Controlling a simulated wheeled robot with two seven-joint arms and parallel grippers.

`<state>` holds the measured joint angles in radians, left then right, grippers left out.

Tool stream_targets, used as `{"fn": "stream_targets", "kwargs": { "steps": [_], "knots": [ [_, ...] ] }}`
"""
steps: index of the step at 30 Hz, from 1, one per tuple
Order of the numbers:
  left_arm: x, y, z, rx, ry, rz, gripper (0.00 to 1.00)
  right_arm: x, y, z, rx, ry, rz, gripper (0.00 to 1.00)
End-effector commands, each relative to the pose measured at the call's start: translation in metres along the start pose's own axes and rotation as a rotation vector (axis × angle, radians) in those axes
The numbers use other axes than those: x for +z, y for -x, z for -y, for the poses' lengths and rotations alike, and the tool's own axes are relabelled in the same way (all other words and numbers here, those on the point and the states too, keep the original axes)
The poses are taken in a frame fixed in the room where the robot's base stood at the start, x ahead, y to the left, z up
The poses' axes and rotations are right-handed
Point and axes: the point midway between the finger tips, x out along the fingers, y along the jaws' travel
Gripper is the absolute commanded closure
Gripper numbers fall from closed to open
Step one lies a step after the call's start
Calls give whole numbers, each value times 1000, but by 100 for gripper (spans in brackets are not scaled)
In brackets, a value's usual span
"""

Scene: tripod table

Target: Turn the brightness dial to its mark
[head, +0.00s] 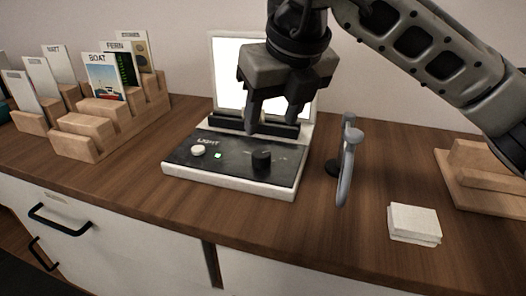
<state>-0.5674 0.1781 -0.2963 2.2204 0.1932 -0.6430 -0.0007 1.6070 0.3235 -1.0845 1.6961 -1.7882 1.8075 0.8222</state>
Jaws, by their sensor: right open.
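The light box (230,179) stands on the wooden counter with its white panel (228,80) glowing behind a black ledge. Its sloped dark front carries a white round knob (198,150), a small lit green square (218,156) and a black dial (261,160). Small marks beside the dial are too fine to read. My right gripper (271,122) points down in front of the panel, above the dial and apart from it. Its fingers are open with nothing between them. It hides part of the panel and ledge. My left gripper is not in view.
Wooden card racks (85,146) with several picture cards stand at the left. A grey upright stand (346,165) is close to the box's right side. A stack of white squares (414,223) and a wooden block holder (480,190) are farther right. The counter's front strip is clear.

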Motion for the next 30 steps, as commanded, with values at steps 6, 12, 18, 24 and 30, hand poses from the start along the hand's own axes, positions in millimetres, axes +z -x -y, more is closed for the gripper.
{"fn": "stream_targets", "kwargs": {
  "steps": [6, 12, 18, 24, 30],
  "knots": [
    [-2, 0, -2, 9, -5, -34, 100, -1, -49, 0, 1, 0, -3, 49],
    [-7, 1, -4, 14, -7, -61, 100, -1, -76, -1, 2, 2, -2, 49],
    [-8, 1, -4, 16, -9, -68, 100, 0, -85, -1, 2, 1, 0, 49],
    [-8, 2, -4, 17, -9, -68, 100, 0, -85, -1, 2, 2, 0, 49],
    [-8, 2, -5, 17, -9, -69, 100, 0, -84, 0, 2, 2, 0, 93]
  ]
}}
